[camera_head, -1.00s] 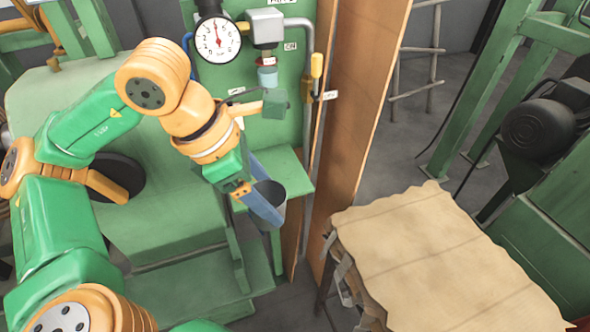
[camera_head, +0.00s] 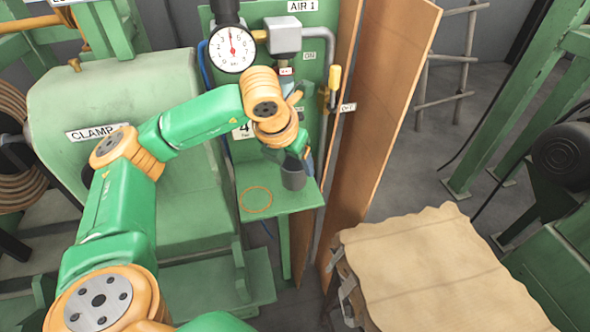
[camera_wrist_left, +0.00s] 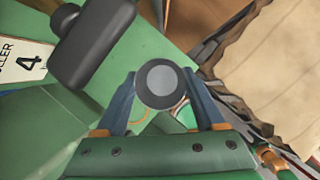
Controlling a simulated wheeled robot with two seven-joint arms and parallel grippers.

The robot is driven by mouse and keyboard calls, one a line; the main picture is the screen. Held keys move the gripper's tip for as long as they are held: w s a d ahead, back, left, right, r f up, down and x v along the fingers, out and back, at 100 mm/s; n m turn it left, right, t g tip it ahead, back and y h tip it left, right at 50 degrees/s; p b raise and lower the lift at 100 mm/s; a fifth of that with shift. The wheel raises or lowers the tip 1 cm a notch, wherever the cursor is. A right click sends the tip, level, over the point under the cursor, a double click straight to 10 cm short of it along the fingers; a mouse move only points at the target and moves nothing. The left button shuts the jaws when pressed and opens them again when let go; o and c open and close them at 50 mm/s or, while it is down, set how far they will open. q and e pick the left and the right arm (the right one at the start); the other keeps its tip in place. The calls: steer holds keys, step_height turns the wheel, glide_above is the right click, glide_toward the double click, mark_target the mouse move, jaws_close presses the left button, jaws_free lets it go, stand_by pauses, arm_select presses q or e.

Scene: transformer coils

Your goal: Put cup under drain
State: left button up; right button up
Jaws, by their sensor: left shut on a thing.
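The dark grey cup (camera_head: 293,176) is held upright by my left gripper (camera_head: 298,158), above the right part of a small green shelf (camera_head: 285,200). In the wrist view, the cup (camera_wrist_left: 161,86) shows as a round grey shape between the two blue fingers of my left gripper (camera_wrist_left: 163,88). An orange ring (camera_head: 256,199) is marked on the shelf, to the left of the cup. The drain area below the grey air unit (camera_head: 283,35) is mostly hidden behind my wrist. My right gripper is not in view.
A round gauge (camera_head: 232,48) stands left of the air unit. A pipe with a yellow-handled valve (camera_head: 334,85) and a wooden board (camera_head: 385,110) rise at the right. A paper-covered stand (camera_head: 430,265) is at the lower right. The shelf's left part is clear.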

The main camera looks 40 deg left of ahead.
mark_target(295, 174)
arm_select(q)
steer(key=p+x, duration=0.1)
steer(key=x, duration=0.2)
steer(key=shift+s+a+f+p, duration=0.1)
steer(key=shift+s+f+p, duration=0.15)
steer(key=shift+f+p, duration=0.2)
steer(key=shift+f+b, duration=0.4)
steer(key=shift+f, duration=0.05)
steer(key=o, duration=1.3)
steer(key=shift+o, duration=0.2)
steer(key=shift+r+p, duration=0.35)
steer(key=shift+p, duration=0.05)
steer(key=b+v, duration=0.1)
steer(key=v, duration=1)
steer(key=shift+s+r, duration=0.2)
steer(key=shift+r, duration=0.05)
